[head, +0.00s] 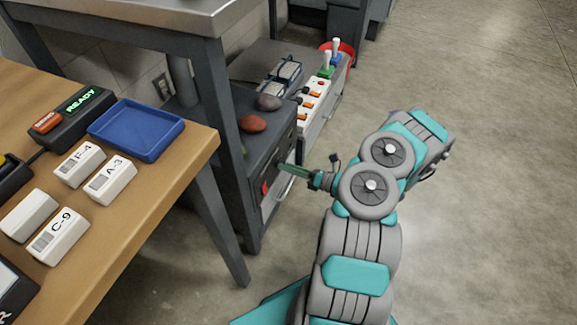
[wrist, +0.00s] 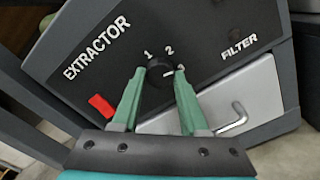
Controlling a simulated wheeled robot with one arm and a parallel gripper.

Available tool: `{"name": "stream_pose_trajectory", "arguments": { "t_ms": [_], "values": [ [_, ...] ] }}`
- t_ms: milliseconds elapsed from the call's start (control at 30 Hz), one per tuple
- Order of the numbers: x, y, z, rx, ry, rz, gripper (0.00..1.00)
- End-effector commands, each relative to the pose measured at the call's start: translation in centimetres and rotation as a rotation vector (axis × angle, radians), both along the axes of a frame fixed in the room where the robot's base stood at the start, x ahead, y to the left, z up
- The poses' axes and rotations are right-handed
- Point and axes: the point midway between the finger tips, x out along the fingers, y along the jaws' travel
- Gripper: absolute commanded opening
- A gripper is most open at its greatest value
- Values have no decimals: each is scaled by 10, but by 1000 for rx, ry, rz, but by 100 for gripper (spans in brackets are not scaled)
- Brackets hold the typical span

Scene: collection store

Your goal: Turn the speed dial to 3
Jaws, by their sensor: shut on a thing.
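The speed dial (wrist: 158,80) is a black round knob on the dark panel of the extractor (wrist: 95,45) in the wrist view. The numbers 1 and 2 show above it. A pale mark shows at its right side, by the right fingertip; I cannot tell clearly whether it is the pointer or the number 3. My gripper (wrist: 160,76) is shut on the dial, with one green finger on each side. In the head view my gripper (head: 293,170) reaches the extractor's front, and the dial is hidden there.
A red switch (wrist: 101,105) sits left of the dial. A pale filter drawer (wrist: 215,112) with a bent handle (wrist: 233,120) is below right. In the head view, a wooden table (head: 120,215) with a blue tray (head: 137,130) stands left; floor is clear at right.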

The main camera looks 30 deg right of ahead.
Motion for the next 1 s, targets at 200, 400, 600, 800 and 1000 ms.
{"name": "stream_pose_trajectory", "arguments": {
  "t_ms": [200, 400, 600, 800, 1000],
  "values": [
    [0, 0, 0, 124, 98, 0, 0],
    [0, 0, 0, 202, 159, 0, 0],
    [0, 0, 0, 244, 192, 0, 0],
    [0, 0, 0, 255, 201, 0, 0],
    [0, 0, 0, 256, 202, -1, 0]
  ]
}}
